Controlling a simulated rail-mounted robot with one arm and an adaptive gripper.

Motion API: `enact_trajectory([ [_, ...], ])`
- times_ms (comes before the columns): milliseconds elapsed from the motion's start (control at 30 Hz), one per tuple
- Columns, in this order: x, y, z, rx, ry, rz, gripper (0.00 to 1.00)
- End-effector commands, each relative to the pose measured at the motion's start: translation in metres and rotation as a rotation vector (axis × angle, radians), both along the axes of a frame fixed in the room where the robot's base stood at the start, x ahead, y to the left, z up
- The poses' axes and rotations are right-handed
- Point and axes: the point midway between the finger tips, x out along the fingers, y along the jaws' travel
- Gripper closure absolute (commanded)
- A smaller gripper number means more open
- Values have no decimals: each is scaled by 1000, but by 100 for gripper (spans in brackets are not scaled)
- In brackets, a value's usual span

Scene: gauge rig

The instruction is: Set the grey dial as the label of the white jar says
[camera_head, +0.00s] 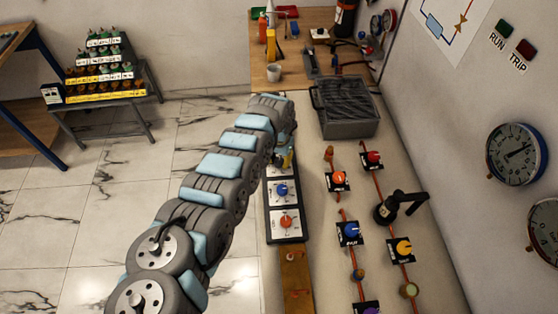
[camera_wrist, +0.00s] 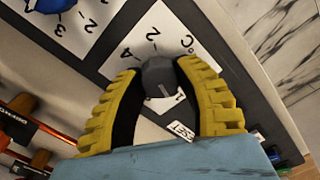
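The grey dial (camera_wrist: 160,78) sits on a white plate with a black frame in the wrist view. The dial's pale pointer line faces the lower right, near the 1. My gripper (camera_wrist: 160,72) has a yellow ribbed finger on each side of the dial, with no clear gap at the tips, so it looks shut on it. In the head view my gripper (camera_head: 283,158) is over the far end of the dial panel, hiding the grey dial. I cannot pick out the white jar for certain.
The panel also has a blue dial (camera_head: 282,189) and an orange dial (camera_head: 286,221). Several coloured valve knobs and a black handle (camera_head: 402,205) stand to the right. A dark grey crate (camera_head: 346,108) is behind. A pale cup (camera_head: 273,72) stands on the far wooden bench.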

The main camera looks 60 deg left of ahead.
Motion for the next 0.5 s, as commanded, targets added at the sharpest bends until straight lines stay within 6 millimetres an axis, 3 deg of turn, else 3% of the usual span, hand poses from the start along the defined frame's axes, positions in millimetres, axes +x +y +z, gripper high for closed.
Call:
enact_trajectory([
  [500, 0, -1, 3, -2, 2, 46, 100],
])
